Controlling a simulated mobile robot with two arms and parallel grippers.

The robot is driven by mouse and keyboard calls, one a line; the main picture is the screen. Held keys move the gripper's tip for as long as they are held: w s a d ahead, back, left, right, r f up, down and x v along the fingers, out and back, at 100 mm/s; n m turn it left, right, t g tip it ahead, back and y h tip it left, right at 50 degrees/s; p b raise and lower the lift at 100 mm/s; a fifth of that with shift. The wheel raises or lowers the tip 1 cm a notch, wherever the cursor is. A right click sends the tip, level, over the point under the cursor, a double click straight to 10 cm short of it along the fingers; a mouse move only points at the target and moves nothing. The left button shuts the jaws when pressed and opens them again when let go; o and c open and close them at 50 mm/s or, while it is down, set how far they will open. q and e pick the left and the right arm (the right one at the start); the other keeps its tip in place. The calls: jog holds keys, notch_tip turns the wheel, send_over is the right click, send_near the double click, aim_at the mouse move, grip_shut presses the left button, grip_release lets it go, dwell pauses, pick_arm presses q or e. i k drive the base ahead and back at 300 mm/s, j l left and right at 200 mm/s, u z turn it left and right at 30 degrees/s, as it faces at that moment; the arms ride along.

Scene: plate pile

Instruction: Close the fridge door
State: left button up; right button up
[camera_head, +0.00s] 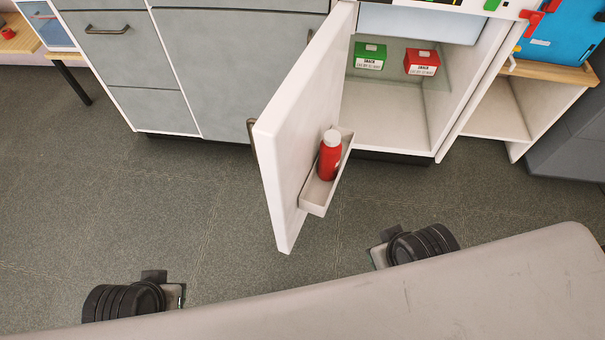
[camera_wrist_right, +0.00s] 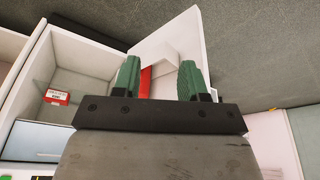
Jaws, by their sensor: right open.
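The white fridge door (camera_head: 288,130) stands wide open, swung out toward me, with its handle (camera_head: 252,138) on the left outer face. A door shelf on its inner side holds a red bottle (camera_head: 330,155) with a white cap. The fridge interior (camera_head: 385,100) is exposed to the right of the door. In the right wrist view my right gripper (camera_wrist_right: 158,64) has two green fingers spread apart with nothing held. The door (camera_wrist_right: 183,35) shows beyond the fingers, and part of the red bottle (camera_wrist_right: 145,82) shows between them; contact cannot be told. My left gripper is in neither view.
A green snack box (camera_head: 369,57) and a red snack box (camera_head: 421,63) sit inside the fridge. Grey cabinets (camera_head: 225,75) stand left of it and an open shelf unit (camera_head: 525,105) right. The grey floor (camera_head: 130,200) around the door is clear.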

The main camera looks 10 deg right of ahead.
aim_at(285, 141)
jog(key=i+j+z, duration=0.1)
jog(key=j+z, duration=0.55)
jog(key=j, duration=0.25)
jog(key=j+z, duration=0.35)
jog(key=j, duration=0.15)
jog(key=j+z, duration=0.65)
jog(key=k+j, duration=0.15)
jog(key=j, duration=0.25)
jog(key=k+j+u, duration=0.15)
jog(key=j, duration=0.25)
jog(key=k+j, duration=0.1)
jog(key=j, duration=0.3)
jog(key=k+j+u, duration=0.1)
jog(key=j, duration=0.3)
